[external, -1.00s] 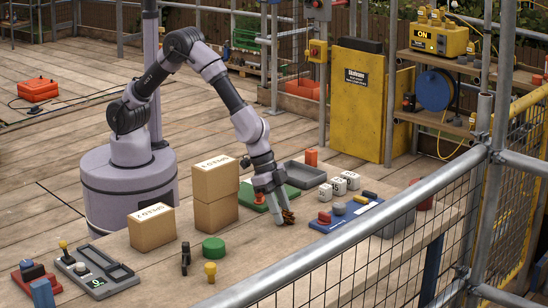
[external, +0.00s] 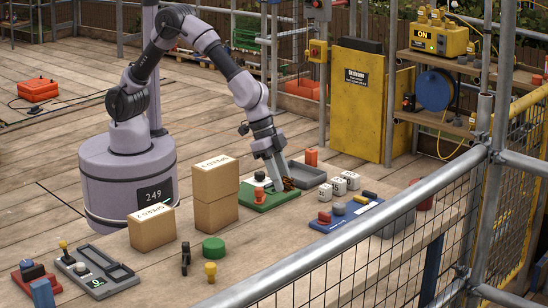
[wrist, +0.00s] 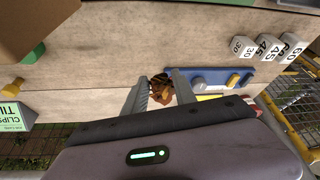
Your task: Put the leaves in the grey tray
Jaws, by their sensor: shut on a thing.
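My gripper (external: 283,188) is shut on a clump of brown leaves (external: 289,184), above the bench. In the wrist view the leaves (wrist: 161,89) sit between the two grey fingers (wrist: 162,92). The grey tray (external: 313,181) is a shallow open tray just behind and to the right of my gripper in the external view. Its left part is hidden by my gripper. The grey tray cannot be made out in the wrist view.
A green board (external: 262,204) with an orange piece lies left of my gripper. Stacked boxes (external: 216,181) stand further left. White numbered blocks (external: 339,187) and a blue board (external: 343,216) lie to the right. An orange cylinder (external: 311,157) stands behind the grey tray.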

